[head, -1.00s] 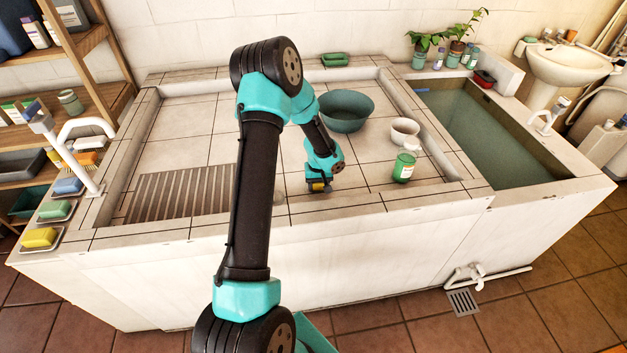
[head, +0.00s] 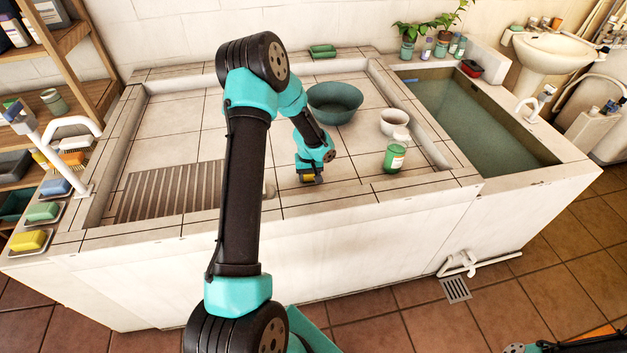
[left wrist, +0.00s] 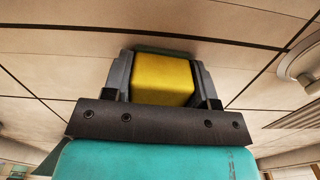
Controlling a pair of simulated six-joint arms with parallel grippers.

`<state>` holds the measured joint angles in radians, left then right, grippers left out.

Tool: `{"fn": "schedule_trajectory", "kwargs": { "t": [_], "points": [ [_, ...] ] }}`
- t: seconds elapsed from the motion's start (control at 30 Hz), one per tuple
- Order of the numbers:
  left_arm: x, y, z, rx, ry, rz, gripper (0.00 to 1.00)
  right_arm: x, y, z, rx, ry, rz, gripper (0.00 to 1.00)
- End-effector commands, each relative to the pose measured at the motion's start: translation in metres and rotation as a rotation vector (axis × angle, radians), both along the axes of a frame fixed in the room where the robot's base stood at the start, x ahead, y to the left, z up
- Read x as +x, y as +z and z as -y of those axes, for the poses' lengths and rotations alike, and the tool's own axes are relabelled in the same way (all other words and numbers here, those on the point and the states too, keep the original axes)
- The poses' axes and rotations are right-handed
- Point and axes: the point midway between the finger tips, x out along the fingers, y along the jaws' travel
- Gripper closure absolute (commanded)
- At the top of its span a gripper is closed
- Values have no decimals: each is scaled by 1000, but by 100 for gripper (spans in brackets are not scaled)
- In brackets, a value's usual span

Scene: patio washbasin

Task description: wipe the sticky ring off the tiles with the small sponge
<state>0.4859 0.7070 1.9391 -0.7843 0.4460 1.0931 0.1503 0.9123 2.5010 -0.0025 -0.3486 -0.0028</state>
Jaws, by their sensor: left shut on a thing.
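My left gripper (head: 311,180) is over the tiled basin floor (head: 195,143), right of the ribbed section. It is shut on the small sponge (head: 308,178). In the left wrist view the sponge (left wrist: 162,80) is yellow with a dark green layer at its far side, between the two fingers (left wrist: 160,88). It is at or very near the tiles; contact cannot be told for sure. I cannot make out the sticky ring in either view; the arm and sponge hide part of the tiles. My right gripper is not in view; only part of that arm shows at the bottom right.
A green bowl (head: 334,103), a white bowl (head: 394,122) and a green-and-white bottle (head: 396,155) stand right of the gripper. Coloured sponges, including a yellow one (head: 29,241), lie on the left ledge. A water-filled trough (head: 470,120) is at right. Tiles at back left are clear.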

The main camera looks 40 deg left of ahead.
Motion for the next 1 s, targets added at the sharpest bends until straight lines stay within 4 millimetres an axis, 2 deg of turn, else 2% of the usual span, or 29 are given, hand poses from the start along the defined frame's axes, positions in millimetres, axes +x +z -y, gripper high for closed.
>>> {"fn": "schedule_trajectory", "kwargs": {
  "t": [0.27, 0.33, 0.43, 1.0],
  "points": [
    [8, -1, -27, -1, 14, -1, 70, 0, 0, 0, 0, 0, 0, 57],
    [10, 4, -32, -1, 15, 2, 70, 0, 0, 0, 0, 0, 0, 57],
    [11, 23, -31, 1, 11, 5, 70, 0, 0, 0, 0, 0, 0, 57],
    [13, 71, -28, -1, 7, 2, 70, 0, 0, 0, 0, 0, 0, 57]
  ]
}}
